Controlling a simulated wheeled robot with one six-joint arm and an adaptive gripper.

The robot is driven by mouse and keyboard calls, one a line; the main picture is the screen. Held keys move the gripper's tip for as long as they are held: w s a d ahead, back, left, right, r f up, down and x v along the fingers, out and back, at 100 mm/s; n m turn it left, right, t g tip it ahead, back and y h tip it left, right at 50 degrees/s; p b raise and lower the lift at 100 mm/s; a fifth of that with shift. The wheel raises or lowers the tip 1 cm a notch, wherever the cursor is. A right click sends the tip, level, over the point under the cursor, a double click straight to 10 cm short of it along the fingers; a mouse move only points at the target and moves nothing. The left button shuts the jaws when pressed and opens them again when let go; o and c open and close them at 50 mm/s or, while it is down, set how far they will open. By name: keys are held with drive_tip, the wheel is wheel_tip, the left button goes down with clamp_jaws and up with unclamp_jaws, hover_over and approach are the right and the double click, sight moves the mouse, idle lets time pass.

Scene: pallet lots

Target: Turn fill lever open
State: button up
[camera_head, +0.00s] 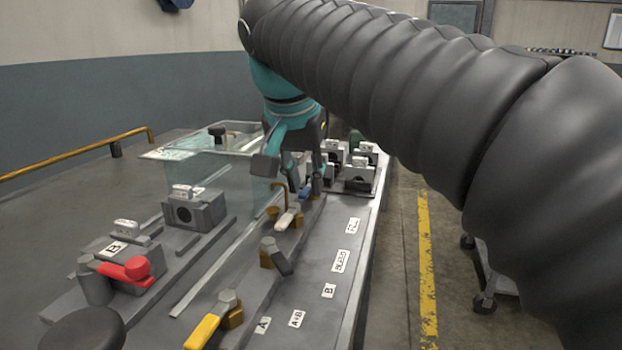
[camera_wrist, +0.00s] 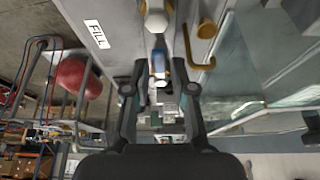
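The fill lever has a blue handle (camera_head: 305,191) and stands in the row of valves on the bench, near the FILL label (camera_head: 353,226). In the wrist view the blue handle (camera_wrist: 159,65) lies between my fingertips, below a pale valve body (camera_wrist: 156,16), with the FILL label (camera_wrist: 97,33) to the left. My gripper (camera_head: 304,184) points down over the lever. In the wrist view my gripper (camera_wrist: 159,66) is open, its fingers on both sides of the handle with visible gaps. I cannot tell whether either finger touches it.
A clear guard box (camera_head: 220,165) stands left of my gripper. Nearer valves have a white lever (camera_head: 286,219), a dark lever (camera_head: 281,262) and a yellow lever (camera_head: 203,332). A red lever (camera_head: 127,270) is at left. Grey blocks (camera_head: 360,176) stand behind. A brass hook (camera_wrist: 198,48) is close beside my fingers.

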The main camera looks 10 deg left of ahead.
clamp_jaws()
drive_tip(key=shift+d, duration=0.1)
drive_tip(key=n, duration=0.1)
drive_tip(key=d+n+y+p, duration=0.1)
drive_tip(key=n, duration=0.1)
drive_tip(key=shift+d+r+n+y, duration=0.1)
drive_tip(key=shift+d+n+y, duration=0.1)
drive_tip(key=shift+n+y, duration=0.1)
drive_tip(key=n, duration=0.2)
drive_tip(key=w+d+n+g+y+p, duration=0.1)
drive_tip(key=n, duration=0.1)
drive_tip(key=shift+d+n+y, duration=0.2)
drive_tip(key=shift+n+y, duration=0.1)
drive_tip(key=n, duration=0.1)
drive_tip(key=w+n+g+y, duration=0.1)
drive_tip(key=n, duration=0.1)
drive_tip(key=d+n, duration=0.1)
drive_tip(key=n, duration=0.1)
drive_tip(key=shift+w+d+g, duration=0.1)
drive_tip(key=shift+w+g, duration=0.15)
drive_tip(key=shift+g, duration=0.05)
drive_tip(key=shift+w+d+n+g+y, duration=0.15)
drive_tip(key=shift+w+n+g, duration=0.25)
drive_tip(key=shift+n, duration=0.75)
drive_tip(key=shift+w+n+g+y, duration=0.3)
drive_tip(key=shift+n+g, duration=0.1)
drive_tip(key=shift+n, duration=0.75)
